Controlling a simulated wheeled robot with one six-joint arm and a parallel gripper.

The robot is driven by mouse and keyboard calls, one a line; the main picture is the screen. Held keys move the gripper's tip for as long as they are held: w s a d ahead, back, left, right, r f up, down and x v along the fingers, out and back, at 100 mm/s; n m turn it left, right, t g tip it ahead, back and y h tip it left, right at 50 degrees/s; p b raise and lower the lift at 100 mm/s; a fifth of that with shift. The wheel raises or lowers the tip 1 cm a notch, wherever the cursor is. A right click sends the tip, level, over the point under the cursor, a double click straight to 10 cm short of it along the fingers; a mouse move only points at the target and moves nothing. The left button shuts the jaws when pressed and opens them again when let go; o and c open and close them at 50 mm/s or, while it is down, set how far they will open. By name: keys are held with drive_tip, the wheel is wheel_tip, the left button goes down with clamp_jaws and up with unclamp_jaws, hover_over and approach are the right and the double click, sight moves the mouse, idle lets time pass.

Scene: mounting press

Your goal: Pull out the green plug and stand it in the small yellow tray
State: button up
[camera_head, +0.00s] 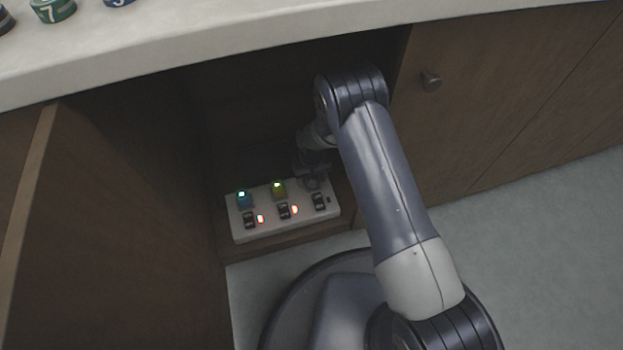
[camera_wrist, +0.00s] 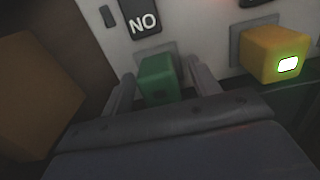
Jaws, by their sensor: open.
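The green plug (camera_wrist: 158,78) sits in a socket of the white power strip (camera_head: 240,228), its dark face without a lit light. My gripper (camera_wrist: 160,84) is open, with one finger on each side of the green plug. I cannot tell whether the fingers touch it. In the head view my gripper (camera_head: 312,174) is over the right end of the strip's back row, and the green plug cannot be made out there. The small yellow tray is not in view.
A yellow plug (camera_wrist: 275,55) with a lit light stands right of the green one. A blue plug (camera_head: 243,200) with a green light is at the strip's left. The strip lies inside a cabinet under a white counter (camera_head: 200,45); an open door (camera_head: 120,210) stands at left.

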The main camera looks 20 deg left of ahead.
idle(0.3)
clamp_jaws()
idle(0.5)
drive_tip(key=shift+r, duration=0.1)
drive_tip(key=shift+r+p, duration=1.75)
drive_tip(key=shift+r, duration=1.2)
